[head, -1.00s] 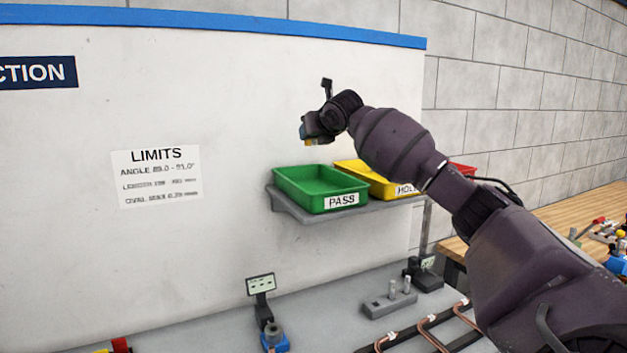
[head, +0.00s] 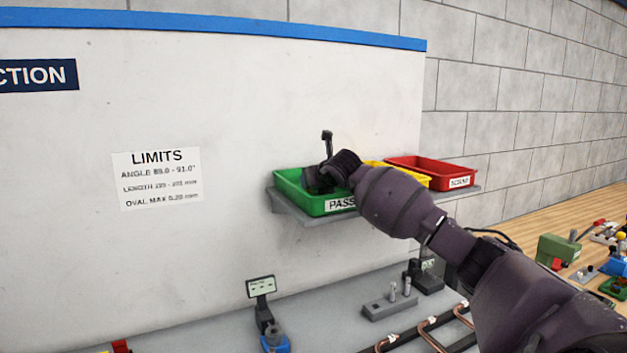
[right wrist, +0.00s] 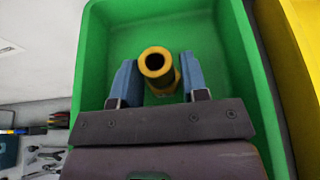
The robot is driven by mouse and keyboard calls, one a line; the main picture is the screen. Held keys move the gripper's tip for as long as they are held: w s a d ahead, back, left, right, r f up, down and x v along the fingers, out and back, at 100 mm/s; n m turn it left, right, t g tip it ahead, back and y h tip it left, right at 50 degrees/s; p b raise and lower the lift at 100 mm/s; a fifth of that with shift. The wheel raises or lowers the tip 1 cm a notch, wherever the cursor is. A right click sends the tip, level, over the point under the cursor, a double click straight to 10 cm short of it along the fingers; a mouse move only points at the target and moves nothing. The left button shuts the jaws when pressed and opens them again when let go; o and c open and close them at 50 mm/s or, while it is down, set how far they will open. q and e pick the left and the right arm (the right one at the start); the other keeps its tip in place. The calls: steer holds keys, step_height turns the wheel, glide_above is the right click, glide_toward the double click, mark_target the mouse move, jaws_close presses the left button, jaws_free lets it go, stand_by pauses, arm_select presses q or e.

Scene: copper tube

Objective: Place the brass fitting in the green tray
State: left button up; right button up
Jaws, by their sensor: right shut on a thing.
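The green tray (head: 291,184) labelled PASS sits on a grey wall shelf in the head view. My right gripper (head: 318,188) reaches down into it, and its fingers are hidden by the tray wall. In the right wrist view the green tray (right wrist: 92,75) surrounds my right gripper (right wrist: 158,85). The brass fitting (right wrist: 156,63), a yellow tube with an open round end, is between the two blue fingers, which are shut on it. Whether it touches the tray floor I cannot tell. My left gripper is not in view.
A yellow tray (head: 413,180) and a red tray (head: 430,170) stand to the right on the shelf (head: 290,208). The yellow tray is partly behind my arm. Below, a grey bench holds gauges and bent copper tubes (head: 428,336).

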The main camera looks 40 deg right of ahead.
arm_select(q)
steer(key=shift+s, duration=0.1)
arm_select(e)
steer(key=o, duration=1)
steer(key=shift+r, duration=0.1)
steer(key=b+v, duration=0.2)
steer(key=v, duration=0.8)
steer(key=shift+s, duration=0.3)
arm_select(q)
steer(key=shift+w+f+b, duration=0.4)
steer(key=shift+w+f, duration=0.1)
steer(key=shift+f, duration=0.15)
arm_select(e)
steer(key=shift+s+a+r, duration=0.25)
steer(key=shift+s+r, duration=0.1)
steer(key=shift+s, duration=0.25)
